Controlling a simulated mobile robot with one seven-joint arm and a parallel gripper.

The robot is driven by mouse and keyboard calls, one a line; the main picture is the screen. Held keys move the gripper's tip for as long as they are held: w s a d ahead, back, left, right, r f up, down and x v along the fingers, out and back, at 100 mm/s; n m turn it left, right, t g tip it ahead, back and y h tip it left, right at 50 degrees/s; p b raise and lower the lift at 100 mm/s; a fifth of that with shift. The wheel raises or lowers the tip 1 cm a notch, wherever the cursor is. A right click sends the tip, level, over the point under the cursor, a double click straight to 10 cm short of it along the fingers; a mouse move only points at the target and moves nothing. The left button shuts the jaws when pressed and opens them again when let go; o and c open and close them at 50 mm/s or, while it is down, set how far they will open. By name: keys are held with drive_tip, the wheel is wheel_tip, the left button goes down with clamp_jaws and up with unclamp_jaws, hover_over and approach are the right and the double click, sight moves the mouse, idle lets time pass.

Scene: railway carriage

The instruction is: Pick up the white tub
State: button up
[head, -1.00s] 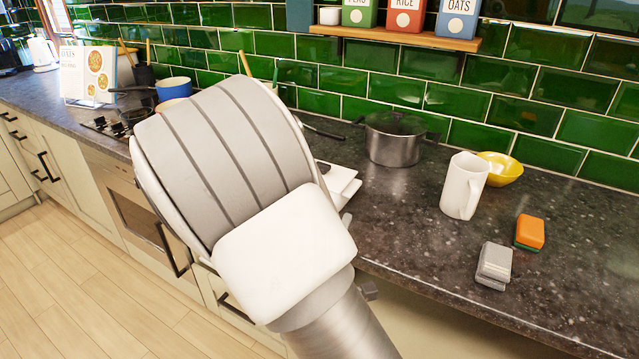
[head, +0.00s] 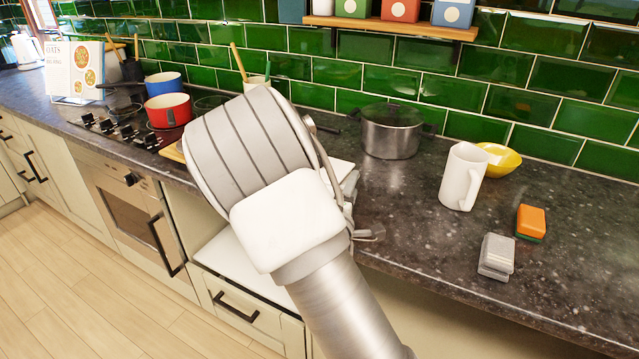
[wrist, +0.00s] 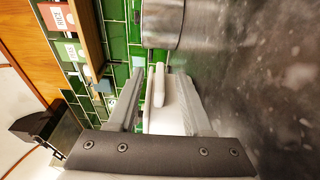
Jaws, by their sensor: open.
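My gripper (wrist: 163,88) is open, with its two grey fingers pointing away in the wrist view. A white thing with a rounded edge (wrist: 166,118) shows between and beyond the fingers; I cannot tell whether they touch it. In the head view, white flat-topped surfaces (head: 342,168) show on the counter behind my arm, mostly hidden. I cannot tell for sure whether this is the white tub. My arm hides most of my gripper in the head view.
On the dark counter (head: 420,235) stand a steel pot (head: 391,134), a white mug (head: 463,178), a yellow bowl (head: 503,160), an orange sponge (head: 531,221) and a grey-white block (head: 496,256). A red pot (head: 168,110) is on the hob. The counter's front right is clear.

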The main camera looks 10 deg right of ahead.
drive_tip(key=shift+b+x, duration=0.35)
drive_tip(key=shift+x, duration=2.4)
clamp_jaws()
